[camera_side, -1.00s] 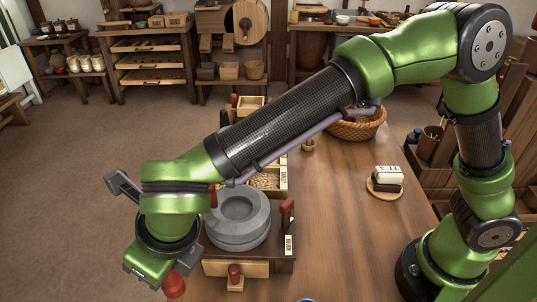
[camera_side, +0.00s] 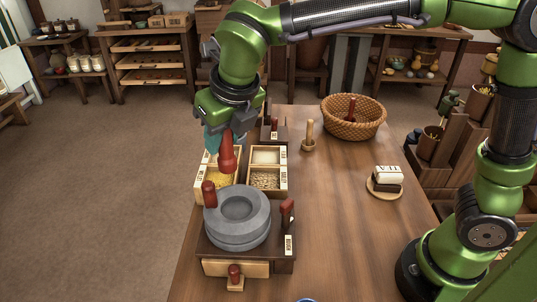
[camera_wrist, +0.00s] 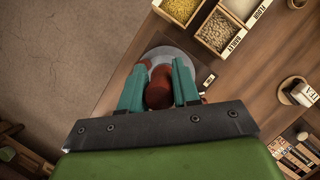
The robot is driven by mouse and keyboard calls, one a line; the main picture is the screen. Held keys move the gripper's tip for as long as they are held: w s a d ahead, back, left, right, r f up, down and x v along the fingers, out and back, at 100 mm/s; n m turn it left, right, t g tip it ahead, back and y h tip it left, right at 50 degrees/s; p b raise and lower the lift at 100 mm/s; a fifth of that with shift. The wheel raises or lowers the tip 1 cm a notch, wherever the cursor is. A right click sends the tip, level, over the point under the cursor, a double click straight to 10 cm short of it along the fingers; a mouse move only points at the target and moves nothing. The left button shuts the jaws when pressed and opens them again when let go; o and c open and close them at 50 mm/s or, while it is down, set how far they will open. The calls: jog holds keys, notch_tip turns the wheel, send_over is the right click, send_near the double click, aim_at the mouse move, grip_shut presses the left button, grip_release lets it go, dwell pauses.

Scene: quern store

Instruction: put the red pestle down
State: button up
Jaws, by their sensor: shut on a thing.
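My gripper (camera_side: 217,140) is shut on the red pestle (camera_side: 227,154), which hangs roughly upright in front of the grain boxes in the side view. In the wrist view the teal fingers of my gripper (camera_wrist: 159,78) flank the pestle (camera_wrist: 158,92), seen end-on. The grey stone quern (camera_side: 240,232) sits on a dark wooden stand (camera_side: 283,240), with a red handle (camera_side: 209,194) standing on its left side. The pestle looks close above that handle in the side view; the exact gap cannot be told. Part of the grey quern (camera_wrist: 168,51) shows behind the fingers in the wrist view.
Boxes of yellow grain (camera_side: 218,181) and barley (camera_side: 266,179) stand behind the quern. A wooden peg (camera_side: 309,134) stands near a wicker basket (camera_side: 354,125) at the back. A round board (camera_side: 384,192) carries a labelled block. The bench's middle and front right are clear.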

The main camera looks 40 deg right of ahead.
jog(key=s+d+m+h, duration=0.2)
jog(key=d+m, duration=0.4)
jog(key=d, duration=1.7)
jog(key=shift+g, duration=0.3)
jog(key=shift+w+a+f, duration=0.1)
jog(key=shift+a+f, duration=0.05)
jog(key=shift+f, duration=3.4)
jog(key=shift+s+a+f, duration=0.1)
jog(key=shift+a+f, duration=0.05)
jog(key=shift+f, duration=3.35)
jog(key=shift+w+a+f, duration=0.1)
jog(key=shift+a+f, duration=0.05)
jog(key=shift+f, duration=3.4)
jog(key=shift+f, duration=0.15)
jog(key=o, duration=1.1)
jog(key=shift+c, duration=0.2)
